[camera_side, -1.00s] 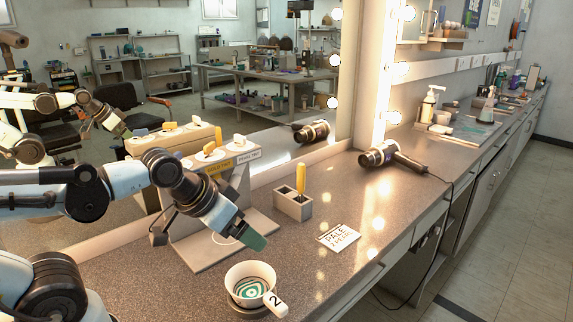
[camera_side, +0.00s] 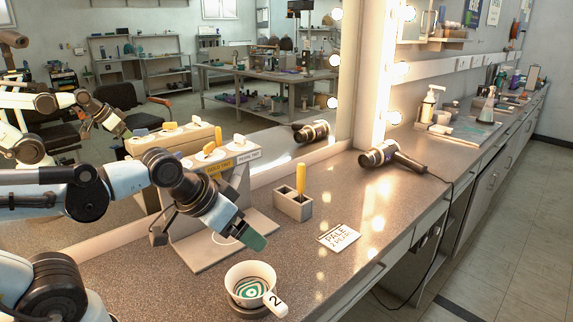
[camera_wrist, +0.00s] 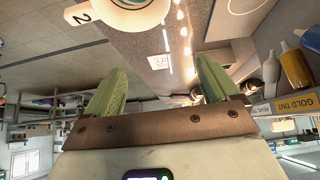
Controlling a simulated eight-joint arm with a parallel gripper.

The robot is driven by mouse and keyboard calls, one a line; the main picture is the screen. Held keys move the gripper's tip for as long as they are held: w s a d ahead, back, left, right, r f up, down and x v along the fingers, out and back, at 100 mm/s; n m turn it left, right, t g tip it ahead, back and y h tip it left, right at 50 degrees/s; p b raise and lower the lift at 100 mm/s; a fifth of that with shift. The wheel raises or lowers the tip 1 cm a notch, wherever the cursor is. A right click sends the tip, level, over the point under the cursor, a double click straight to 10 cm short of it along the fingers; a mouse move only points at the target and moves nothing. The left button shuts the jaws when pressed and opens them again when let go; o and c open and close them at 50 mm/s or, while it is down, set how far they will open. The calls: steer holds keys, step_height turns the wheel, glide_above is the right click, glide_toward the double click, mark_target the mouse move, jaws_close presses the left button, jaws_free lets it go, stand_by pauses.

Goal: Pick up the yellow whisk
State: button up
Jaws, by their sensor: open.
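The yellow whisk (camera_side: 301,177) stands upright in a small grey holder (camera_side: 293,205) on the counter, near the mirror wall. Only its yellow handle shows; its lower part is hidden in the holder. My gripper (camera_side: 253,236) is left of and nearer the camera than the holder, pointing down to the right, apart from the whisk. In the wrist view my gripper (camera_wrist: 160,85) is open, with two green fingers and nothing between them. I cannot make out the whisk in the wrist view.
A white bowl (camera_side: 234,278) with a "2" handle tag is below my gripper. The labelled dispenser stand (camera_side: 228,178) is behind it. A card (camera_side: 338,237) lies right of the holder. A hair dryer (camera_side: 385,156) with a cord lies farther back. Counter between is clear.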

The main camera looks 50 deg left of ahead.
steer(key=c, duration=0.6)
steer(key=shift+c, duration=0.2)
steer(key=t+y, duration=0.1)
steer(key=t, duration=0.5)
glide_toward(301, 190)
steer(key=shift+n, duration=0.4)
steer(key=shift+w+a+r+x, duration=0.15)
steer(key=shift+r+x, duration=0.1)
steer(key=shift+x, duration=1.75)
steer(key=shift+w+a+r+x, duration=0.15)
steer(key=shift+r+x, duration=0.15)
steer(key=shift+x, duration=1.7)
steer(key=shift+w+a+r+x, duration=0.15)
steer(key=shift+r+x, duration=0.1)
steer(key=shift+x, duration=1.75)
